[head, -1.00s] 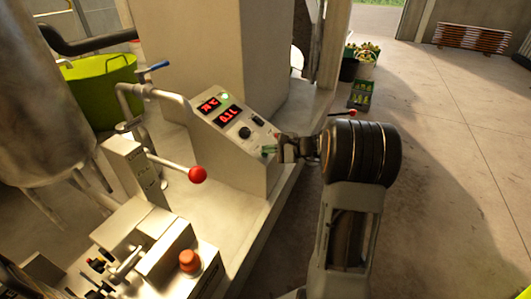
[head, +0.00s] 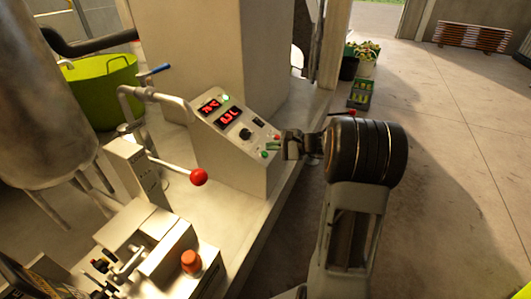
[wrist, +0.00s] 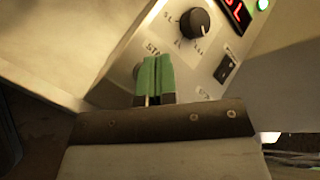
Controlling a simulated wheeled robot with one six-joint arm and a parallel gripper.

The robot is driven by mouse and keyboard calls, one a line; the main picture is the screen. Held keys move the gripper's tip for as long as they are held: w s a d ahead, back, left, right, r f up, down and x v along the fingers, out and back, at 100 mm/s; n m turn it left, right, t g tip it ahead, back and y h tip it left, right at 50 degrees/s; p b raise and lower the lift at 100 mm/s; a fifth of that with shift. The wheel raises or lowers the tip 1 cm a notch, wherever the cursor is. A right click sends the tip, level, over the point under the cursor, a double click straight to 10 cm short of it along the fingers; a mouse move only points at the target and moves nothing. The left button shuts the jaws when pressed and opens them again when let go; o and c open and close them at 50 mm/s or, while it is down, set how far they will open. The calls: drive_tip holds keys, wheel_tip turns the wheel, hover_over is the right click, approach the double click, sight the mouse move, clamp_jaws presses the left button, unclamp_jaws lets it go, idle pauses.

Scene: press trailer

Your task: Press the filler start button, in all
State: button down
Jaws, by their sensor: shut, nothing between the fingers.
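The filler's sloped control panel (head: 226,131) is left of my gripper (head: 275,146) in the head view. A small green button (head: 264,154) shows at the panel's lower right, just beside my green fingertips. My gripper is shut and empty, pointing at the panel; a small gap seems to separate the fingertips from the button. In the wrist view the closed green fingers (wrist: 155,79) cover part of a label beginning "STA" (wrist: 153,47) and most of the spot beneath it. A black knob (head: 246,134) and two red displays (head: 228,116) sit higher on the panel.
A red-knobbed lever (head: 198,177) and a red button (head: 191,261) on the front machine stand left of my arm. A black switch (wrist: 223,69) and a lit green lamp (wrist: 263,4) are on the panel. The floor at right is open.

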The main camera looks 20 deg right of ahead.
drive_tip(key=r, duration=0.1)
drive_tip(key=s+r+p, duration=0.1)
drive_tip(key=d+r+p, duration=0.1)
drive_tip(key=shift+s+d+r, duration=0.1)
drive_tip(key=shift+s+r, duration=0.05)
drive_tip(key=shift+r, duration=0.1)
idle(0.6)
drive_tip(key=s+a+f+n+g+h+p, duration=0.1)
drive_tip(key=s+a+f+n+g+h, duration=0.1)
drive_tip(key=s+n+g+h, duration=0.3)
drive_tip(key=s+a+f+n+g+h+p, duration=0.1)
drive_tip(key=s+a+f+n+g, duration=0.15)
drive_tip(key=s, duration=0.55)
drive_tip(key=s+a+r+n+t+h+p, duration=0.2)
drive_tip(key=s+a+r+n+h+p, duration=0.3)
drive_tip(key=s+a+r+n, duration=0.1)
wheel_tip(320, 180, up, 4)
drive_tip(key=shift+s+a+f+n, duration=0.1)
drive_tip(key=shift+s+a+n, duration=0.3)
drive_tip(key=shift+s+n, duration=0.65)
